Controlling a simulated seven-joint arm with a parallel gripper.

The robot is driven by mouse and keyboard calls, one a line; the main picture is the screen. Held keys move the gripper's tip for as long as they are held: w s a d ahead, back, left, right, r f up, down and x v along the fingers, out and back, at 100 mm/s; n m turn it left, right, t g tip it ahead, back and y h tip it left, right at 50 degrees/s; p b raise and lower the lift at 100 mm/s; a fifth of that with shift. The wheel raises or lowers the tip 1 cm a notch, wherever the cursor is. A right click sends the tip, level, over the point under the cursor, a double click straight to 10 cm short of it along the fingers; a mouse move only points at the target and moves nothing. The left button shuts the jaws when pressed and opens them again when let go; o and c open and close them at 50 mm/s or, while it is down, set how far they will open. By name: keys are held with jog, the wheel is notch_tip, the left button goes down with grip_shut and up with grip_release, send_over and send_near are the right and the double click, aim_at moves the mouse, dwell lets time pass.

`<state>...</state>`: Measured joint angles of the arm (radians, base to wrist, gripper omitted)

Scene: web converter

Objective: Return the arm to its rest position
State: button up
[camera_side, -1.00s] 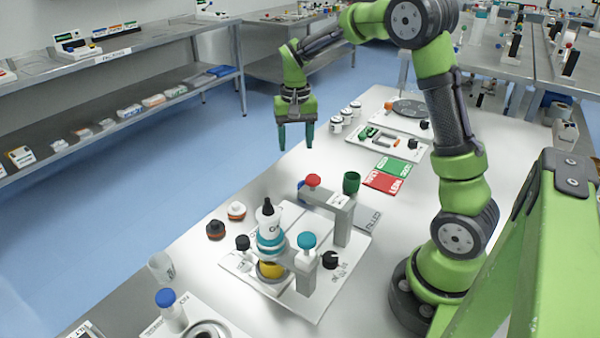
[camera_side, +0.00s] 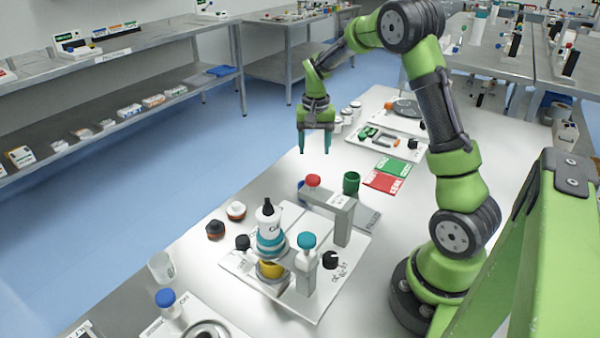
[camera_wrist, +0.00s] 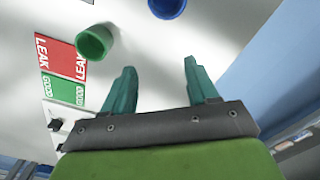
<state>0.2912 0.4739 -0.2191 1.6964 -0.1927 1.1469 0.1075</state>
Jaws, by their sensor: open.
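My gripper (camera_side: 315,146) hangs fingers-down over the far left edge of the white table (camera_side: 395,225), well above it. Its two teal fingers are apart with nothing between them. In the wrist view my gripper (camera_wrist: 160,85) is also open and empty. My arm arches up and over from its base at the right of the table.
A white station board (camera_side: 240,262) holds a bottle (camera_side: 268,220) and grey brackets (camera_side: 342,217). A green cup (camera_side: 351,182) stands near the red and green cards (camera_side: 385,181). Several white jars (camera_side: 346,114) stand behind my gripper. Shelves (camera_side: 150,50) line the left.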

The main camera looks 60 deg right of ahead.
jog(key=s+a+r+n+t, duration=0.2)
jog(key=s+a+r, duration=0.2)
jog(key=a, duration=0.3)
jog(key=s+a+r+n+t+y, duration=0.1)
jog(key=s+a+r+n+t, duration=0.1)
jog(key=s+a+r, duration=0.3)
jog(key=s+a+r+n+t+y, duration=0.1)
jog(key=s+a+r+n+t, duration=0.2)
jog(key=a, duration=0.7)
jog(key=s+r, duration=0.2)
jog(key=s, duration=0.1)
jog(key=shift+s+a+r, duration=0.2)
jog(key=shift+s+a, duration=0.15)
jog(key=shift+a, duration=0.05)
